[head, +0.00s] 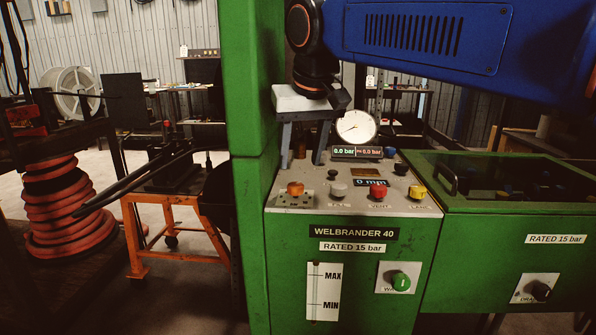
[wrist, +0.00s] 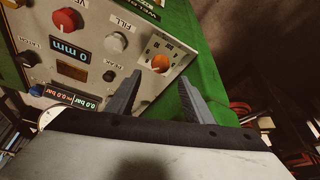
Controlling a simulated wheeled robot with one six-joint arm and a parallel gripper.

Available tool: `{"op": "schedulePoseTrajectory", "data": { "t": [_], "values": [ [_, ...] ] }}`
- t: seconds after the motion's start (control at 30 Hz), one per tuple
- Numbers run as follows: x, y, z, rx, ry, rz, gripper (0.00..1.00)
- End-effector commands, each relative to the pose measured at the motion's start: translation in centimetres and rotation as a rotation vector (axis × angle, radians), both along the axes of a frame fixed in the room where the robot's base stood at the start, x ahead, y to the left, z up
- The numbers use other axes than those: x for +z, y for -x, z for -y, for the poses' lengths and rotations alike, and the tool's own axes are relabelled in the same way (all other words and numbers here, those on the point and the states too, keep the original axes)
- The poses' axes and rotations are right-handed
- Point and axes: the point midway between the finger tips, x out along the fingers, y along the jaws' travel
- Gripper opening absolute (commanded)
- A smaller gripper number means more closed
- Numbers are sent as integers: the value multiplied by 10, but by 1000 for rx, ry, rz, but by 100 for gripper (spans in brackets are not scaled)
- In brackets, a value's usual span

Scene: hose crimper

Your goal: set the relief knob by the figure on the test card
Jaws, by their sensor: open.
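My gripper (head: 302,157) points down over the left end of the sloping control panel (head: 350,207). In the wrist view its two fingers (wrist: 158,73) are apart with nothing held. The orange knob (head: 295,188) sits on a pale plate below the gripper. In the wrist view the orange knob (wrist: 160,63) shows between the fingertips, a little beyond them; I see no contact. Its label is not readable, so I cannot confirm that it is the relief knob. I cannot make out a test card with a figure in either view.
Close by are a grey FILL button (wrist: 118,41), a red knob (head: 378,193) and a yellow knob (head: 417,192). A dial gauge (head: 356,127) stands behind the 0.0 bar display (head: 357,153). A green column (head: 250,150) rises left of the panel.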

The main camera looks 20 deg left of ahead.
Motion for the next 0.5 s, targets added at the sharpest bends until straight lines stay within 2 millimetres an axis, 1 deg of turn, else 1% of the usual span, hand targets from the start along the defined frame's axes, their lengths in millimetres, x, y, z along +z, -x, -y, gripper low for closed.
{"op": "schedulePoseTrajectory", "data": {
  "t": [0.03, 0.3, 0.5],
  "values": [
    [11, 3, 2, 0, -3, 3, 47],
    [59, 20, 14, 1, -2, 1, 47],
    [82, 27, 20, 1, 0, 1, 47]
  ]
}}
